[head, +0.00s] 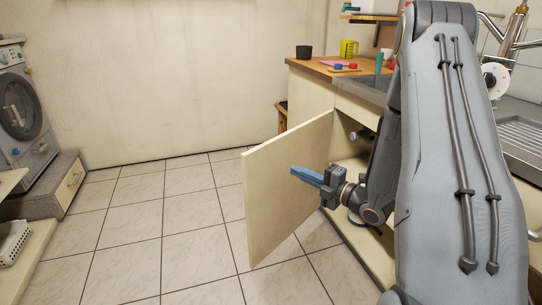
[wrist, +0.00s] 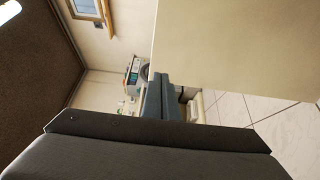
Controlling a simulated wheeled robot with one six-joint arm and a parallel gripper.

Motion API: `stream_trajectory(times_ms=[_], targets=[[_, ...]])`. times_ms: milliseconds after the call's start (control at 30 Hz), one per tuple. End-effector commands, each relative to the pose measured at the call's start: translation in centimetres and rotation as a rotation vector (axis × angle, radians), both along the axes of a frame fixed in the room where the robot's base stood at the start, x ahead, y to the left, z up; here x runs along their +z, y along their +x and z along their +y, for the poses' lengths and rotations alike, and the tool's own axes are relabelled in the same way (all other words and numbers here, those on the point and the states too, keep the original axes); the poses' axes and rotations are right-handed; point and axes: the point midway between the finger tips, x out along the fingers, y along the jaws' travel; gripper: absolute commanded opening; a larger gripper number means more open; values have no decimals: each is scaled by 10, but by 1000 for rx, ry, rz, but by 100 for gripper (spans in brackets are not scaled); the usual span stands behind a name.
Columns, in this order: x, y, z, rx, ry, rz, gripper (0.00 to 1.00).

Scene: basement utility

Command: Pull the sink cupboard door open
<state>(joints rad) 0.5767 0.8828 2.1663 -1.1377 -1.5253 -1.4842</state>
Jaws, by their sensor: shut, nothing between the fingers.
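The sink cupboard door (head: 287,185) is a plain cream panel that stands swung out from the cupboard under the sink, well open. It also shows large in the wrist view (wrist: 235,50) at the upper right. My gripper (head: 294,172) has blue fingers and is shut and empty. It is on the inner side of the door, pointing left towards the panel; I cannot tell whether the fingertips touch it. The blue fingers also show in the wrist view (wrist: 160,100). The cupboard opening (head: 348,165) is partly hidden behind my arm.
A wooden worktop (head: 325,68) holds a dark cup (head: 303,52), a yellow jug (head: 349,49) and small items. A metal sink drainer (head: 522,138) is at the right. A washing machine (head: 22,115) and a white basket (head: 12,243) are at the left. The tiled floor (head: 160,220) between is clear.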

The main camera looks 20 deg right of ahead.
Motion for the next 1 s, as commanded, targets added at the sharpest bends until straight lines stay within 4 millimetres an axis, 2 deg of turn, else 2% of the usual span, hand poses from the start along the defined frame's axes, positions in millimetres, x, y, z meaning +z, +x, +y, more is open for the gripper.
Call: stream_trajectory(times_ms=[167,700,1000], targets=[[1,11,8,5,0,-9,0],[1,95,61,5,1,-9,0],[1,117,74,2,2,-7,0]])
